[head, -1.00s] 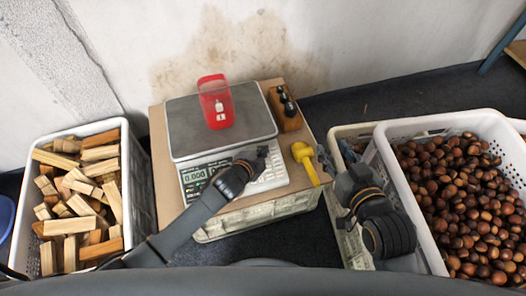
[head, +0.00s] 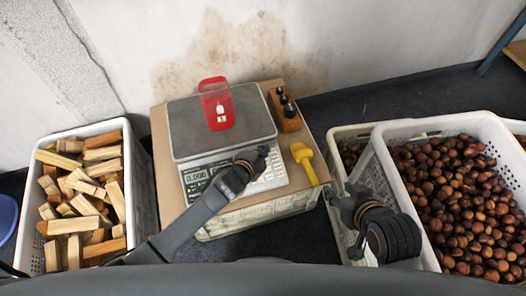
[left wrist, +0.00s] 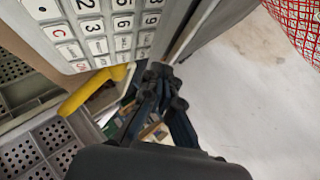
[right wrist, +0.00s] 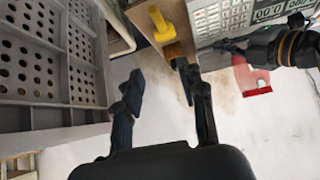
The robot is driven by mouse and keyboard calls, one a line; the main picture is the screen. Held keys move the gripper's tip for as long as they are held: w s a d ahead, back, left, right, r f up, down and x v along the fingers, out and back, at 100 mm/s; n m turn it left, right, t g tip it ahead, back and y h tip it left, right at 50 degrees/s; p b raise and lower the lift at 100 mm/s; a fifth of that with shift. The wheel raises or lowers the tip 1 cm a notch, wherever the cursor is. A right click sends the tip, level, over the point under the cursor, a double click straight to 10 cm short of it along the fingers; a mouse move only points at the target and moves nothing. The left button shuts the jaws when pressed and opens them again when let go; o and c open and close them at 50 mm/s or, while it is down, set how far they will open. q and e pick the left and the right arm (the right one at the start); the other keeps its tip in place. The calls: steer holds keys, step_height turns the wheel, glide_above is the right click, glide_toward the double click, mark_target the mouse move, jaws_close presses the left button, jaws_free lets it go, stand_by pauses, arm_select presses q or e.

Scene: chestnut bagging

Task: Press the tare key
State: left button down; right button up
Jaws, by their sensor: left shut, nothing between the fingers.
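The scale (head: 222,120) stands on a board, with its display (head: 196,177) reading about 0.000. Its keypad (head: 270,175) faces me and shows large in the left wrist view (left wrist: 100,28), with number keys and a red C key; I cannot make out which key is tare. My left gripper (head: 262,153) is shut and empty over the keypad's far right part. In the left wrist view its closed fingertips (left wrist: 160,74) are beside the keypad's edge; contact is unclear. My right gripper (right wrist: 160,85) is open and empty, right of the scale.
A yellow tool (head: 305,163) and a wooden block with dark weights (head: 285,108) lie right of the scale. A crate of wood pieces (head: 56,262) is at left. A white crate of chestnuts (head: 394,178) is at right, beside another crate (head: 336,140).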

arm_select(q)
steer(key=shift+s+r+p, duration=0.2)
steer(key=shift+r+p, duration=0.55)
steer(key=shift+p, duration=0.05)
steer(key=shift+s+d+r+p, duration=0.15)
steer(key=shift+s+r+p, duration=0.1)
steer(key=shift+r+p, duration=0.6)
arm_select(e)
steer(key=s+d+f+g+h, duration=0.1)
steer(key=s+g, duration=0.3)
steer(key=s, duration=0.4)
steer(key=shift+s+d+g, duration=0.3)
steer(key=shift+d+g, duration=0.1)
steer(key=shift+d, duration=0.45)
